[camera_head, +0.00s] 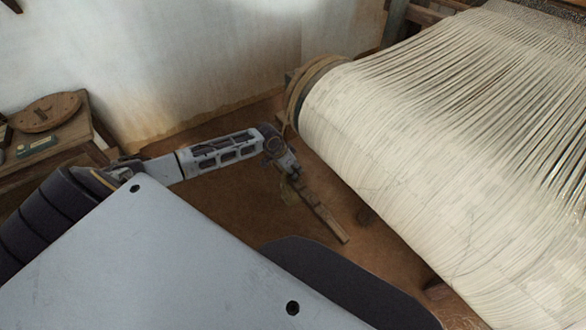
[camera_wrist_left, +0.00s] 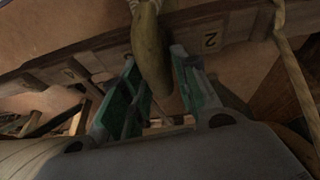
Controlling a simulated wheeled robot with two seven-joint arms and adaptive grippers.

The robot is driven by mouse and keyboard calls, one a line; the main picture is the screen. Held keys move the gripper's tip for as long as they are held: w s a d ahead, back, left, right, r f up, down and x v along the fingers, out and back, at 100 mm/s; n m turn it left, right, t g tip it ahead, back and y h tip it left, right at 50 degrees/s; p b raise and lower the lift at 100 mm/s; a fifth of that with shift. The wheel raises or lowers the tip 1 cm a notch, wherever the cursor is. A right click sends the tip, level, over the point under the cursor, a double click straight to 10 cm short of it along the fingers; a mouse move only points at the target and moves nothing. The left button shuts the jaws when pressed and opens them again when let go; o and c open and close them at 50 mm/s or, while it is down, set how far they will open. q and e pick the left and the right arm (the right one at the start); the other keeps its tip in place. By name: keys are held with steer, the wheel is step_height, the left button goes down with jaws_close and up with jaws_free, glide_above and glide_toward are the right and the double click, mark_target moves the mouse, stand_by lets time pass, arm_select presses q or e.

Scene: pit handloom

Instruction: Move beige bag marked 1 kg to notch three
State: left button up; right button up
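In the left wrist view a dull beige-olive bag (camera_wrist_left: 152,62) hangs from a pale cord. No weight mark can be read on it. The green-padded fingers of my left gripper (camera_wrist_left: 155,78) stand apart with the bag between their tips; whether they press on it is unclear. Behind it runs a wooden bar (camera_wrist_left: 245,24) with labels, one reading 2 (camera_wrist_left: 210,42); another, further left, is too blurred to read surely. In the head view my left gripper (camera_head: 289,172) is at the upper end of the bar, and the bag is hard to make out. My right gripper is out of view.
The loom's cream warp roll (camera_head: 400,170) fills the right, close beside the bar. A wooden table (camera_head: 70,135) with a round board (camera_head: 45,112) stands at the left. A pale rope (camera_wrist_left: 292,75) crosses the wrist view's right side.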

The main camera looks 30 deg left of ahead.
arm_select(q)
steer(key=shift+o, duration=0.8)
steer(key=shift+s+f, duration=0.15)
steer(key=shift+a+r, duration=0.2)
steer(key=shift+r, duration=0.35)
steer(key=v, duration=1.1)
steer(key=shift+d, duration=0.1)
